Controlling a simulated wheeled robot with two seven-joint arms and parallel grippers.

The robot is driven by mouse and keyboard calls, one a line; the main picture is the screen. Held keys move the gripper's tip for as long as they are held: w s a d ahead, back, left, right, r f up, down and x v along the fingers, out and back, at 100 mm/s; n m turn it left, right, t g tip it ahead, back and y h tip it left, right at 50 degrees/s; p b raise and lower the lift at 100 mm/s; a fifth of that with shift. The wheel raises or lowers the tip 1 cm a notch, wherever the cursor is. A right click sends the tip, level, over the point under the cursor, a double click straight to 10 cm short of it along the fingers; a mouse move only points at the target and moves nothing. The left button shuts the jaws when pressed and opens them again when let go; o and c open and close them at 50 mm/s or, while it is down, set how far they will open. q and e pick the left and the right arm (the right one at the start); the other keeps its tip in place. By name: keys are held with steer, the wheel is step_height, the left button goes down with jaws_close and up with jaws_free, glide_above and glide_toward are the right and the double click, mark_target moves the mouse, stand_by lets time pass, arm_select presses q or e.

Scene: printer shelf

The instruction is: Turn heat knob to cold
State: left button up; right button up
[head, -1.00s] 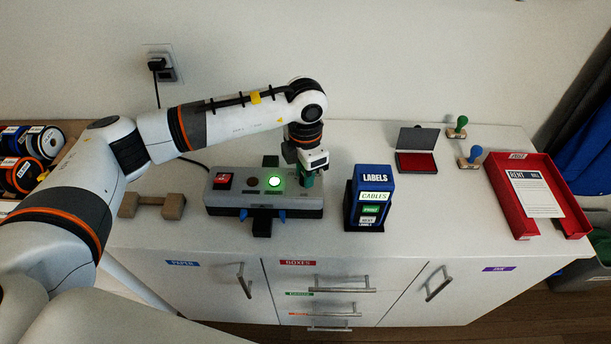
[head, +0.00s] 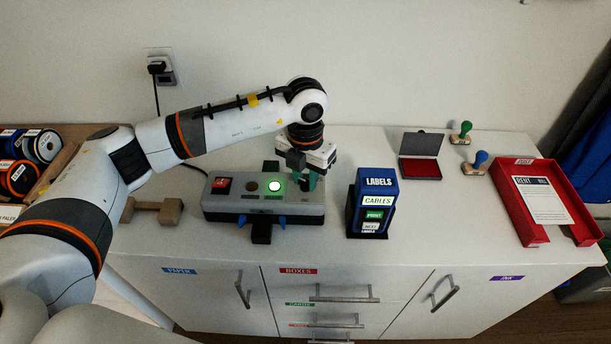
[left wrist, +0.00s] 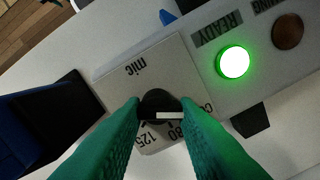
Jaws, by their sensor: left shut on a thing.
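The laminator-like grey machine (head: 225,208) stands on the white cabinet top, with a red switch (head: 221,185), a dark round lamp and a lit green lamp (head: 274,187). The heat knob (left wrist: 158,98) is black with a white pointer bar, on a panel marked "mic", "80", "125" and a partly covered "CO" label. In the left wrist view the bar points right, near the "CO" and "80" marks. My left gripper (head: 308,182) points down at the machine's right end; its green fingers are shut on the knob from both sides. The fingers hide part of the dial. My right gripper is not in view.
A blue label box (head: 381,187) stands close right of the machine. An ink pad (head: 420,168), two stamps and a red tray (head: 513,217) are farther right. A wooden block piece (head: 142,209) lies at the left. A power cord runs behind.

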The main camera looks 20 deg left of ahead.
mark_target(306, 179)
arm_select(q)
steer(key=shift+r, duration=0.1)
steer(key=o, duration=1)
step_height(306, 179, up, 12)
steer(key=b, duration=0.1)
steer(key=shift+b, duration=0.35)
